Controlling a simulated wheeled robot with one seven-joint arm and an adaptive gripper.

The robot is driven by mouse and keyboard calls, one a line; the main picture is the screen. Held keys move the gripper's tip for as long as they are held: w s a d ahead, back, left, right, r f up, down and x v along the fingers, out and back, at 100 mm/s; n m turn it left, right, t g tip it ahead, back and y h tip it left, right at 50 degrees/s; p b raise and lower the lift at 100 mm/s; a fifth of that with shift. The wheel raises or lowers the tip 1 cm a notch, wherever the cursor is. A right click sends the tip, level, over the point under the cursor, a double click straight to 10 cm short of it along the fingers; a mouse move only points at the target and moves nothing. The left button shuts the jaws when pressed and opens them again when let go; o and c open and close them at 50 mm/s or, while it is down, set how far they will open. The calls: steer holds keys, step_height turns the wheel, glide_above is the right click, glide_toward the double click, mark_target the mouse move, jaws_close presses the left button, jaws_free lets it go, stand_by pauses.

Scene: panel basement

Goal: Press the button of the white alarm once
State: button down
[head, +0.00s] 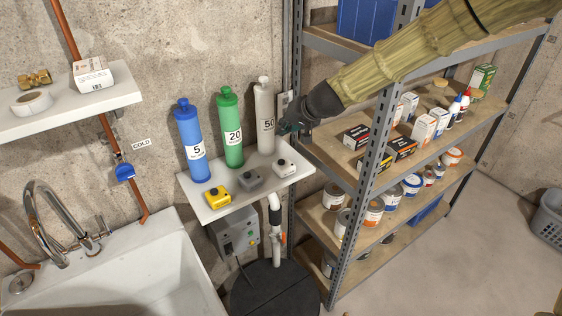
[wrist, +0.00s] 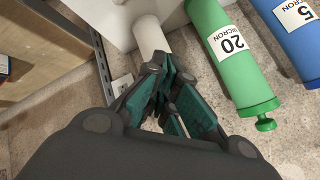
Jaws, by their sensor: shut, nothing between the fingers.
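The white alarm (head: 285,168) is a small box with a dark round button on top. It sits at the right end of the front row on a small white shelf (head: 212,211). My gripper (head: 286,129) is shut and empty, with teal finger pads. In the head view it appears above the white alarm, beside the pale cylinder marked 50 (head: 265,115), apart from the alarm. In the wrist view the gripper (wrist: 172,65) covers part of the pale cylinder (wrist: 151,36). I cannot make out the white alarm there.
A grey alarm (head: 250,179) and a yellow alarm (head: 218,196) stand left of the white one. Behind them are a green cylinder (head: 229,130) and a blue cylinder (head: 191,143). A metal rack (head: 372,180) with cans and boxes stands close on the right.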

mark_target(284, 160)
step_height(284, 160, down, 8)
steer(key=b, duration=0.6)
steer(key=shift+f, duration=0.15)
steer(key=shift+s+f, duration=0.1)
steer(key=shift+f, duration=0.05)
stand_by(1.1)
steer(key=shift+f+b, duration=0.3)
steer(key=shift+f+b, duration=0.3)
steer(key=shift+f, duration=0.1)
stand_by(1.1)
steer(key=shift+r, duration=0.1)
steer(key=shift+r+p, duration=0.65)
steer(key=shift+r, duration=0.1)
steer(key=shift+r+p, duration=1.85)
steer(key=shift+r, duration=0.65)
